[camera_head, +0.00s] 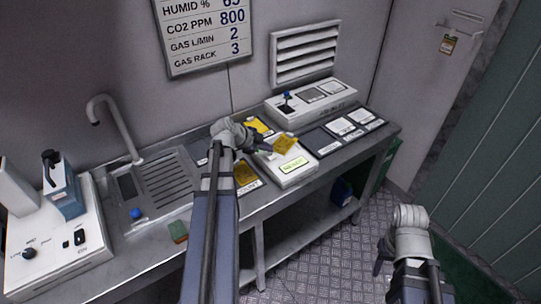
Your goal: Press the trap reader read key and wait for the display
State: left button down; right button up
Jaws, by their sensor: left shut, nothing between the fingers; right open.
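The writing on the display is too small to read. A yellow card (285,143) lies at the reader's back edge. My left gripper (268,149) is shut and empty, beside the reader's left rear side. The read key cannot be made out, and I cannot tell whether the fingertips touch the reader. My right gripper (380,256) is low at the right over the floor, away from the bench, and largely seen from behind.
A yellow card (245,173) lies left of the reader, and a labelled dark tray (320,141) stands to its right. A white unit (310,101) is behind. A sink with a tap (118,125) and a white machine (55,250) are at the left.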

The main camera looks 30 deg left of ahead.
aim_at(267, 156)
dwell(0.8)
pick_arm(q)
jog(key=shift+f+b, duration=0.4)
jog(key=shift+b, duration=0.05)
jog(key=shift+f+b, duration=0.5)
dwell(0.6)
dwell(0.3)
jog(key=shift+r+p, duration=0.95)
jog(key=shift+p, duration=0.05)
notch_tip(267, 156, up, 5)
jog(key=p, duration=0.5)
